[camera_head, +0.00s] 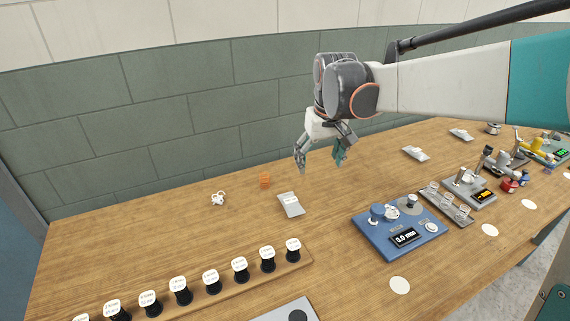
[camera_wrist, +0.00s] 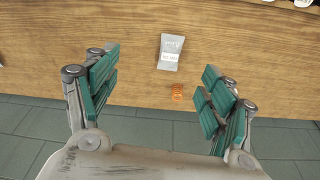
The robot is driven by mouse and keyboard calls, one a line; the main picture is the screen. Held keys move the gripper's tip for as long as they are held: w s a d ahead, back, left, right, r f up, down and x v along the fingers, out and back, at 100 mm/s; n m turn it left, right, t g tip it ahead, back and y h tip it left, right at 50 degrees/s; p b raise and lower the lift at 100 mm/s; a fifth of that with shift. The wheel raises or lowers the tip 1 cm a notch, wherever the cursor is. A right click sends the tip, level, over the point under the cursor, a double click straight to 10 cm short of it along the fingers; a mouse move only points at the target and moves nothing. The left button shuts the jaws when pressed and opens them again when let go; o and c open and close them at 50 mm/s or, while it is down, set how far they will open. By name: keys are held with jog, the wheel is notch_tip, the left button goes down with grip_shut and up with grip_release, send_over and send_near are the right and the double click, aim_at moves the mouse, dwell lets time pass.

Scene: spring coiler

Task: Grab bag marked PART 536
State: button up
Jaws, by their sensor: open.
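A small grey bag with a white label (camera_head: 290,204) lies flat on the wooden table, left of centre. It also shows in the wrist view (camera_wrist: 171,52), ahead of the fingertips; its print is too small to read for certain. Two similar bags, one grey-white (camera_head: 415,153) and one farther off (camera_head: 460,134), lie towards the right; their marks cannot be read. My gripper (camera_head: 320,161) is open and empty above the table, behind and right of the nearest bag. In the wrist view my gripper (camera_wrist: 160,80) has its green-padded fingers spread wide, touching nothing.
A small orange coil (camera_head: 265,180) stands behind the near bag, with a small white item (camera_head: 218,199) to its left. A spool rack (camera_head: 215,290) runs along the front. A blue device (camera_head: 400,235) stands to the right. The wall backs the table.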

jog(key=w+a+f+n+g, duration=0.1)
jog(key=w+a+f, duration=0.2)
jog(key=w+f, duration=0.2)
jog(key=w+a+f+g, duration=0.1)
jog(key=w+a+f, duration=0.2)
jog(key=w+f, duration=0.2)
jog(key=b, duration=0.2)
send_over(291, 200)
notch_tip(291, 200, down, 9)
jog(key=shift+s+d+f, duration=0.1)
notch_tip(291, 200, down, 5)
jog(key=b, duration=0.2)
jog(key=shift+f+b, duration=0.1)
jog(key=shift+b, duration=0.2)
jog(key=c, duration=1.2)
